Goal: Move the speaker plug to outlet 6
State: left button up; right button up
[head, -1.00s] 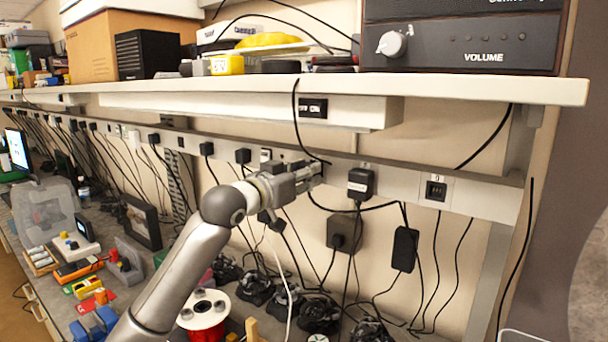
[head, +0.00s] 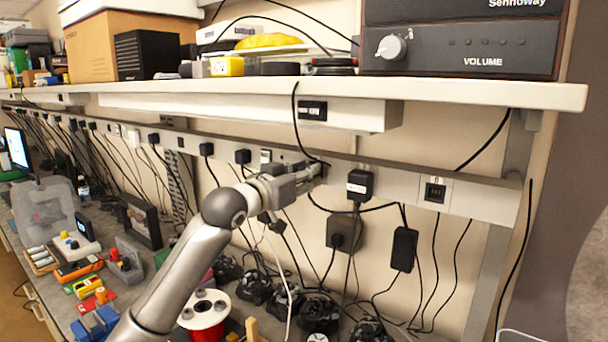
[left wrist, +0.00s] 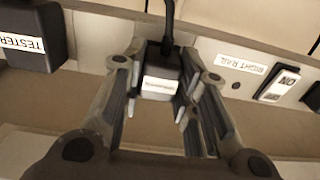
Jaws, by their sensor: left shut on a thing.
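My left gripper (head: 314,172) is at the power rail under the shelf, to the left of a black adapter. In the left wrist view its two fingers (left wrist: 160,100) are shut on a black plug (left wrist: 158,58) with a small white label, too blurred to read. A cord leaves the plug's top. In the head view the gripper mostly hides this plug, and its seating in the rail cannot be told. An outlet with a dark square socket (head: 435,193) is further right on the rail, under a small number label that looks like 6.
The black adapter (head: 359,186) sits just right of my gripper; a block labelled TESTER (left wrist: 30,38) shows in the wrist view. A switch (left wrist: 279,84) is beside a RIGHT RAIL label. The shelf edge (head: 450,94) overhangs the rail. Cords hang below, including one with a black box (head: 404,249).

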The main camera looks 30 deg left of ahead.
dwell(0.3)
pick_arm(q)
jog(key=shift+w+p, duration=0.4)
jog(key=shift+w+d+r+p, duration=0.1)
jog(key=shift+w+p, duration=0.2)
jog(key=shift+p, duration=0.5)
dwell(1.3)
jog(key=o, duration=1)
jog(key=shift+w, duration=0.15)
jog(key=s, duration=0.4)
jog(key=s+a, duration=0.1)
jog(key=s, duration=0.7)
jog(key=shift+a, duration=0.35)
